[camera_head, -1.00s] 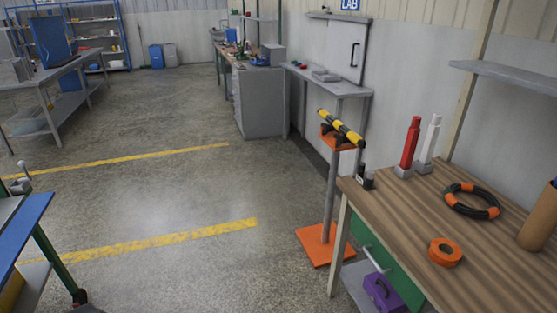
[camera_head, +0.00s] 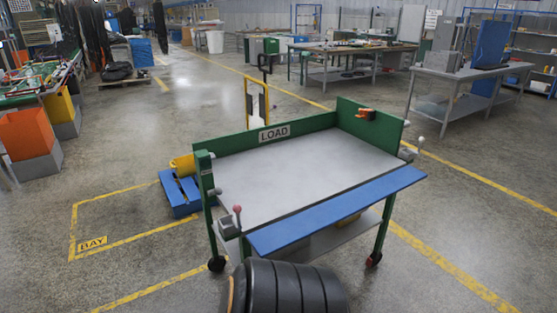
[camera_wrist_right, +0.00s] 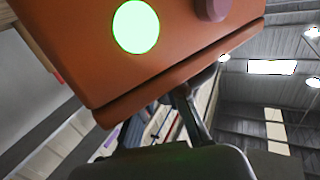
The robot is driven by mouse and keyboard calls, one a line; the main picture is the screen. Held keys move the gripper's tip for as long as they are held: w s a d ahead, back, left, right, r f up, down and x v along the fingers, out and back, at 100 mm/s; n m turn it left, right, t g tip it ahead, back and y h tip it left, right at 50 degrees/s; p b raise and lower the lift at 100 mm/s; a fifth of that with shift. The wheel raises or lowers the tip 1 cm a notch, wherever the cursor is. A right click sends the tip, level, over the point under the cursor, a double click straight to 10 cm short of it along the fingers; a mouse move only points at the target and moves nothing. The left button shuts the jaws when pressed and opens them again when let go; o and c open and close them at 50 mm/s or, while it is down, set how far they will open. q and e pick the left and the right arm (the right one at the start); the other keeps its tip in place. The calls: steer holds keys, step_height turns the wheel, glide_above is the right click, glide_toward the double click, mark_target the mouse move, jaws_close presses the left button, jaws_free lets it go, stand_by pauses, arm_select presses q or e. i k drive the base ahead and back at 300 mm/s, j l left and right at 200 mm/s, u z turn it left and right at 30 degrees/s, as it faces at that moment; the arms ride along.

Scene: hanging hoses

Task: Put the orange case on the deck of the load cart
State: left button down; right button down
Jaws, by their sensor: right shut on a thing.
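The load cart (camera_head: 262,143) stands in the middle of the head view, with a green frame and a LOAD sign on its back panel. Its grey deck (camera_head: 300,176) is bare. A blue flap (camera_head: 335,210) runs along the near side. The orange case (camera_wrist_right: 190,45) fills the top of the right wrist view, tilted, with a bright pale-green disc on its face. My right gripper (camera_wrist_right: 163,112) is shut on the case's lower edge; the exact contact is partly hidden. Neither the case nor my right gripper shows in the head view. My left gripper is in neither view.
A dark ribbed cylinder (camera_head: 290,287) is close in front of the cart. A blue pallet (camera_head: 180,198) with a yellow object stands left of it.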

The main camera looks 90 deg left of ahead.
mark_target(321, 172)
steer(key=u, duration=0.45)
steer(key=i+j+u, duration=0.1)
steer(key=u, duration=0.85)
steer(key=i+u, duration=0.1)
steer(key=u, duration=0.35)
steer(key=i+u, duration=0.25)
steer(key=u, duration=0.2)
steer(key=i+l+u, duration=0.1)
steer(key=i+u, duration=0.15)
steer(key=u, duration=0.15)
steer(key=i+l+u, duration=0.2)
steer(key=u, duration=0.25)
steer(key=i+l+u, duration=0.25)
steer(key=u, duration=0.2)
steer(key=i+l, duration=0.2)
steer(key=l, duration=0.2)
steer(key=i+l+u, duration=0.1)
steer(key=l, duration=0.25)
steer(key=i+l+u, duration=0.1)
steer(key=i+l, duration=0.15)
steer(key=l, duration=0.15)
steer(key=i+l, duration=0.15)
steer(key=l, duration=0.25)
